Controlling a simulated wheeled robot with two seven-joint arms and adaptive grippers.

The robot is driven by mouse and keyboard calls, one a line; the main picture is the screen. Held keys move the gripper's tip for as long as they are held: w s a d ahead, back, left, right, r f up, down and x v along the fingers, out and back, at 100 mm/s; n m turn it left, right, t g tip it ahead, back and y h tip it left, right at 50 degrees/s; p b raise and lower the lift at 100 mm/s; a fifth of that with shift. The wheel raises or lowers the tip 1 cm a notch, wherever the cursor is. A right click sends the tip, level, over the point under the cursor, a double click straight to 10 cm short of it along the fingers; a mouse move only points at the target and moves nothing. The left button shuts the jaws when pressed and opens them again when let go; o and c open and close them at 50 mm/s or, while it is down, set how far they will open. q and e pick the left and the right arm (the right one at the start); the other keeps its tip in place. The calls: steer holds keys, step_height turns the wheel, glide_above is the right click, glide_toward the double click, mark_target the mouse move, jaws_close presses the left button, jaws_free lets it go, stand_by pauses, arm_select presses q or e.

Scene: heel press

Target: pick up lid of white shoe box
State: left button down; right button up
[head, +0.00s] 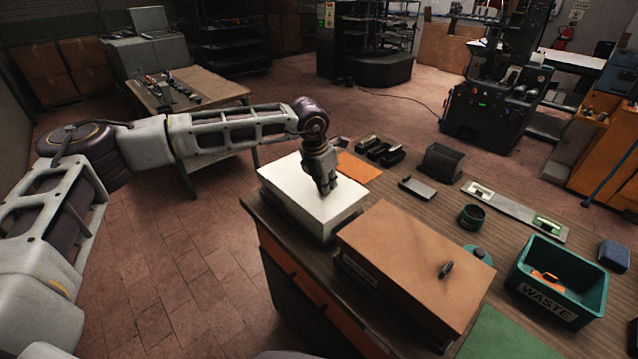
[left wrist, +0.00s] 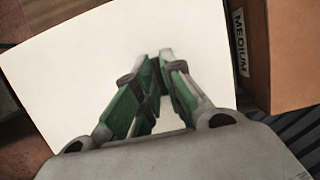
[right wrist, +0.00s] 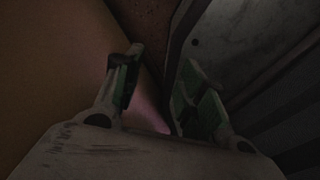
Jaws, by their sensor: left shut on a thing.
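The white shoe box (head: 325,229) stands at the near left corner of the workbench, with its white lid (head: 295,186) on top. My left gripper (head: 325,190) reaches down onto the middle of the lid from above. In the left wrist view its green-padded fingers (left wrist: 160,62) are close together over the plain white lid (left wrist: 75,75). It is shut on the lid, at a part hidden by the fingers. The lid looks level, and I see no clear gap below it. My right gripper (right wrist: 160,85) shows only in its own dark wrist view, fingers apart and empty.
A brown box (head: 410,255) with a dark knob on its lid stands just right of the white one. An orange sheet (head: 357,166) lies behind.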

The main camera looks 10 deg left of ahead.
arm_select(q)
steer(key=shift+r, duration=0.15)
step_height(320, 180, up, 8)
steer(key=shift+r+b, duration=0.1)
steer(key=shift+b, duration=0.5)
steer(key=shift+r, duration=0.75)
arm_select(e)
steer(key=shift+w+d+f, duration=0.3)
steer(key=shift+d, duration=0.25)
steer(key=shift+w+d+f, duration=0.25)
steer(key=shift+w+d, duration=0.05)
steer(key=shift+d, duration=0.25)
steer(key=shift+w+f, duration=0.15)
steer(key=shift+f, duration=0.05)
